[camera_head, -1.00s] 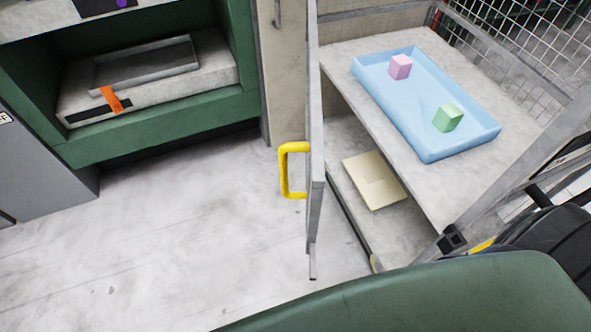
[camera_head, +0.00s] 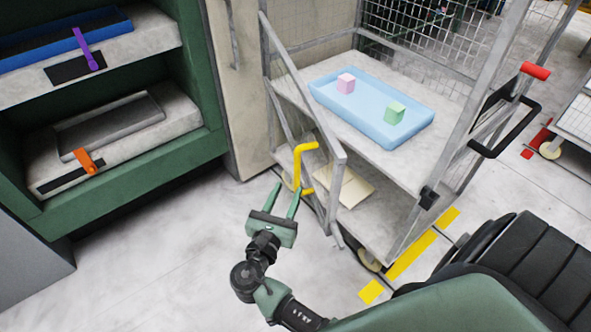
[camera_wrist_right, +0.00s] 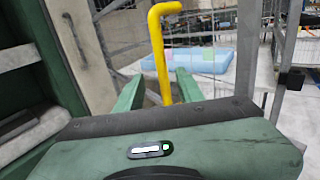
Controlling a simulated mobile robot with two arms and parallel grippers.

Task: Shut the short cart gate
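The short cart gate (camera_head: 303,88) is a grey framed panel on the left side of the cart (camera_head: 392,165). It stands ajar, swung out at an angle from the cart's open side. Its yellow handle (camera_head: 297,165) faces left, towards my right gripper (camera_head: 284,200). My right gripper is open, its two green fingers pointing up at the handle. In the right wrist view the yellow handle (camera_wrist_right: 160,55) shows between the open fingers, near their tips; I cannot tell whether they touch it. My left gripper is out of view.
The cart's upper shelf holds a blue tray (camera_head: 325,99) with a pink cube (camera_head: 346,83) and a green cube (camera_head: 394,112). A cream slab (camera_head: 350,190) lies on the lower shelf. A green press (camera_head: 210,95) stands at left. A black seat (camera_head: 530,265) is at right. Floor at lower left is clear.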

